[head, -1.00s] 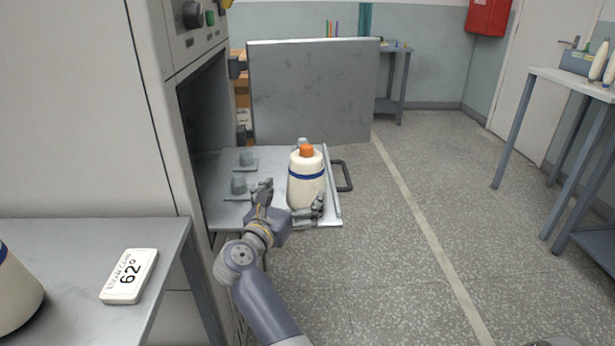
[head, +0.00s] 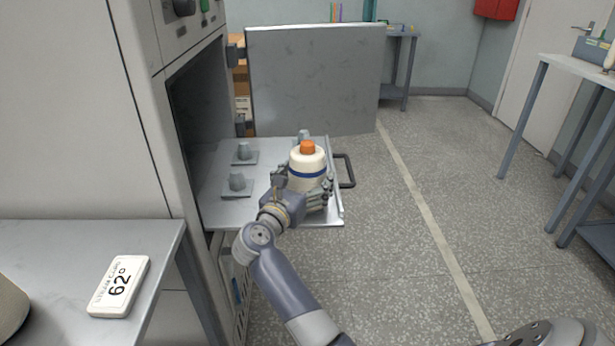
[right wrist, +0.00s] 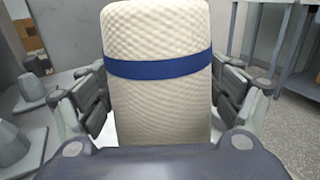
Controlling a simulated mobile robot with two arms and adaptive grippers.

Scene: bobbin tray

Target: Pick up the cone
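The cone (head: 307,163) is a cream yarn cone with a blue band and an orange tip. It stands upright at the right side of the pulled-out tray (head: 235,212). My right gripper (head: 303,187) is at its near side, with one finger to its left and one to its right. In the right wrist view the cone (right wrist: 158,105) fills the middle, between the open fingers (right wrist: 160,100). Narrow gaps seem to show beside it; contact is not clear. Its top is out of that view. My left gripper is not in view.
Several grey pegs (head: 237,181) stand on the tray left of and behind the cone. The cabinet's open door (head: 315,80) is behind, its body (head: 80,110) at left. A side table (head: 60,250) bears a card reading 62° (head: 120,286).

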